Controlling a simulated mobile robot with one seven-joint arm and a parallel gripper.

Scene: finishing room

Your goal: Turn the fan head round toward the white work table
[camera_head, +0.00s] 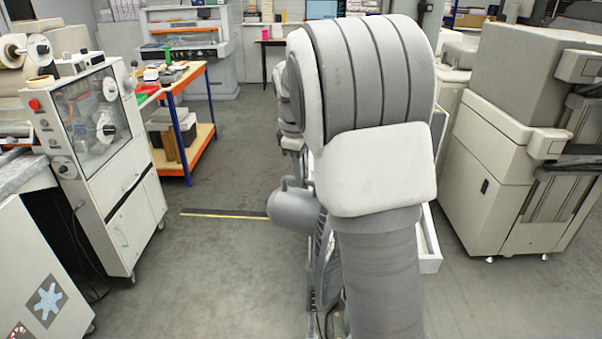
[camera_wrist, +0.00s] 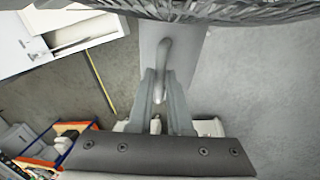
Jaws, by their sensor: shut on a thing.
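In the wrist view my gripper (camera_wrist: 160,88) has its two fingers closed around a curved grey handle (camera_wrist: 165,56). The handle stands out from a flat grey plate. Behind the plate, along the top edge, a ribbed grey round part shows, which looks like the fan head (camera_wrist: 215,10); most of it is out of frame. A white table-like surface, probably the work table (camera_wrist: 25,42), lies at the upper left. In the head view my arm hides the gripper and most of the fan. A white edge (camera_head: 430,250) shows to the right of the arm.
A white cabinet machine (camera_head: 95,150) stands at the left, beside an orange and blue bench (camera_head: 185,85). A large grey machine (camera_head: 500,150) stands at the right. The floor (camera_head: 200,270) left of my arm is clear, with a dark and yellow strip (camera_head: 225,214).

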